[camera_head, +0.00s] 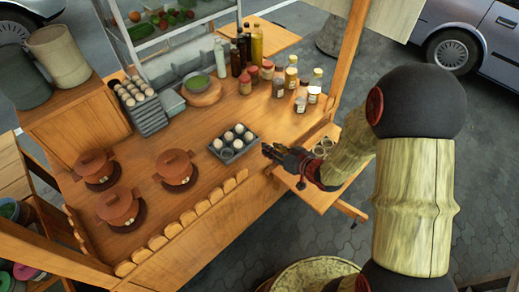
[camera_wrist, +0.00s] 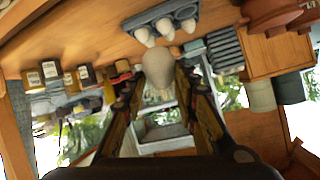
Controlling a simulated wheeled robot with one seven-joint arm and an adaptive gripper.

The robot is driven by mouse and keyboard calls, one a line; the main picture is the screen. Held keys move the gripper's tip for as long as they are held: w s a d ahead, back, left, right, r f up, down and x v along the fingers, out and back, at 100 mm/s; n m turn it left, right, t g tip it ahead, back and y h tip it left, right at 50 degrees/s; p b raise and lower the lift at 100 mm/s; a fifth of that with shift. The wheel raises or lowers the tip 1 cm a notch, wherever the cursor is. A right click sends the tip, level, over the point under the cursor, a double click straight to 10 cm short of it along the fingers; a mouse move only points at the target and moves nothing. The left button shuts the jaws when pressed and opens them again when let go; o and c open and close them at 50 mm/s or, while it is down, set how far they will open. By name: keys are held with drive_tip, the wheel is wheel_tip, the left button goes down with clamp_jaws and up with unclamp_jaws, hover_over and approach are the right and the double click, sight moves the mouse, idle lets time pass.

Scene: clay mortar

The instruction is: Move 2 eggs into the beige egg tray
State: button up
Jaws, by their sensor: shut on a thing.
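My gripper (camera_head: 272,152) is just right of a grey egg tray (camera_head: 228,154) at the counter's front edge. In the wrist view, my gripper (camera_wrist: 160,82) is shut on a pale egg (camera_wrist: 158,66), held between its fingers. I cannot make out this egg in the head view. The grey tray holds several white eggs (camera_head: 238,129) and has an empty cup at its front. It also shows at the top of the wrist view (camera_wrist: 160,14). A pale tray with round cups (camera_head: 322,147), perhaps the beige one, sits on the side shelf, partly hidden by my arm.
Bottles and jars (camera_head: 291,76) stand at the back right of the counter. A green bowl on a round board (camera_head: 203,94) is behind the grey tray. Several brown lidded pots (camera_head: 174,167) stand at left.

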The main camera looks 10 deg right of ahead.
drive_tip(key=d+f, duration=0.3)
drive_tip(key=d, duration=0.3)
drive_tip(key=w+d+f, duration=0.1)
drive_tip(key=d+f, duration=0.2)
drive_tip(key=d, duration=0.4)
drive_tip(key=w+d+f, duration=0.1)
drive_tip(key=d+f, duration=0.2)
drive_tip(key=d, duration=0.4)
drive_tip(key=shift+w, duration=0.15)
drive_tip(key=shift+w+a, duration=0.3)
drive_tip(key=shift+w, duration=0.3)
drive_tip(key=shift+f, duration=0.1)
drive_tip(key=shift+f, duration=0.3)
drive_tip(key=shift+f+b, duration=1.7)
drive_tip(key=shift+f, duration=0.85)
idle(1.6)
